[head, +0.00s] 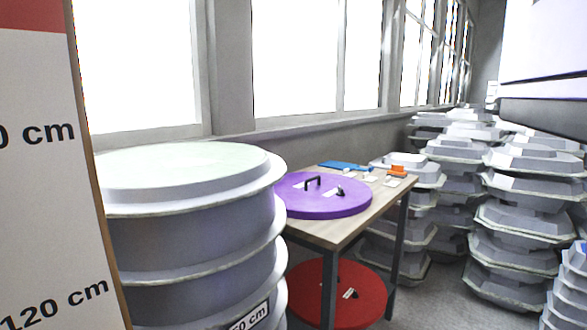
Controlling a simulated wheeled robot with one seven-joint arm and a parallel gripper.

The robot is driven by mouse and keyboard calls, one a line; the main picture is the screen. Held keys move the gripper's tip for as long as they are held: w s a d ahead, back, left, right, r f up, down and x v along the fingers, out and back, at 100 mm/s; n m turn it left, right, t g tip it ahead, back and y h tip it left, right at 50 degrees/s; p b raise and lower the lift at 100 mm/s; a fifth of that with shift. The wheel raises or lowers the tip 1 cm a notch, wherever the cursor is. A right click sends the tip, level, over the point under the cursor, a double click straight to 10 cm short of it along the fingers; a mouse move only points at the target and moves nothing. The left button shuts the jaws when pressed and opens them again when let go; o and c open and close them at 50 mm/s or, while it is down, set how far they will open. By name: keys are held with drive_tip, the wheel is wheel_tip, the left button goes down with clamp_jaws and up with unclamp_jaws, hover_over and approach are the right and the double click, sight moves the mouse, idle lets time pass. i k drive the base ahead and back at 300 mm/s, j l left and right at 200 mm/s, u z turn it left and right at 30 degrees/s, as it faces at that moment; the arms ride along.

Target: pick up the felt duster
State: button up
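I cannot make out the felt duster for certain. Several small items lie at the far end of the wooden table (345,230), too small to identify surely. Among them are a flat blue item (343,166), an orange item (397,171) and small whitish pieces (371,178). My gripper is not in view, so its state and any hold on a thing are hidden.
A purple round lid (300,205) with a black handle covers the table's near part. A red disc (320,300) is below. Tall grey round moulds (185,240) stand at left, stacked angular moulds (515,225) at right. Some floor (435,300) shows between.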

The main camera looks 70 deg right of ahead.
sight(396, 171)
drive_tip(key=z, duration=2.35)
drive_tip(key=i, duration=1)
